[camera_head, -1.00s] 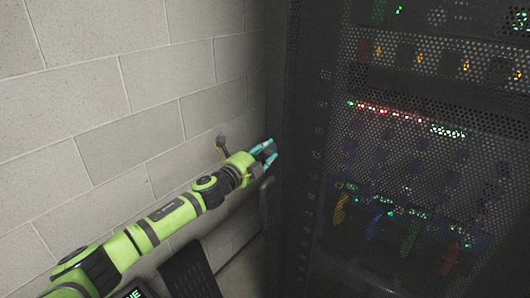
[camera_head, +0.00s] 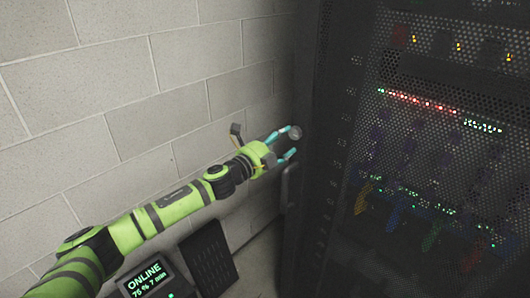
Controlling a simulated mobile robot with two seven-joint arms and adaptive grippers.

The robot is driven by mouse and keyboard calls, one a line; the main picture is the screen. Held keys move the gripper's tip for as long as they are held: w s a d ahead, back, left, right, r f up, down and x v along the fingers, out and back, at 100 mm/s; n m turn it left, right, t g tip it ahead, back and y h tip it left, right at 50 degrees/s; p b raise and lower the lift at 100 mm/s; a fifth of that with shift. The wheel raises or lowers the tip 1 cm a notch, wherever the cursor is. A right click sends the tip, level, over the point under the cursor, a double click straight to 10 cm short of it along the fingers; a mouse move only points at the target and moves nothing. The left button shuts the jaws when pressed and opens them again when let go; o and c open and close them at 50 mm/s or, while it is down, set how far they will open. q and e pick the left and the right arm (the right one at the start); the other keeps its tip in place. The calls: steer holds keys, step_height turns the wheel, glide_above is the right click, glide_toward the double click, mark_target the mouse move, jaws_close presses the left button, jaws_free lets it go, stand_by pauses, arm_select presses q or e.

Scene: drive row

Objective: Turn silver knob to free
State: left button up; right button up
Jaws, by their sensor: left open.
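The silver knob (camera_head: 296,132) is a small round grey knob at the left edge of the dark rack's front. My left gripper (camera_head: 292,142) is open, with its teal fingertips at the knob, one above and one below it. The fingers overlap the knob in the picture, and I cannot tell whether they touch it. The knob's marking is too small to read. My right gripper is not in view.
The black rack (camera_head: 345,120) with a perforated door fills the right side, with lights and coloured cables behind the mesh. A vertical handle (camera_head: 290,188) sits below the knob. A pale block wall (camera_head: 130,80) stands at the left.

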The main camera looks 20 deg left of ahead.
arm_select(q)
steer(key=v, duration=0.8)
steer(key=shift+s, duration=0.15)
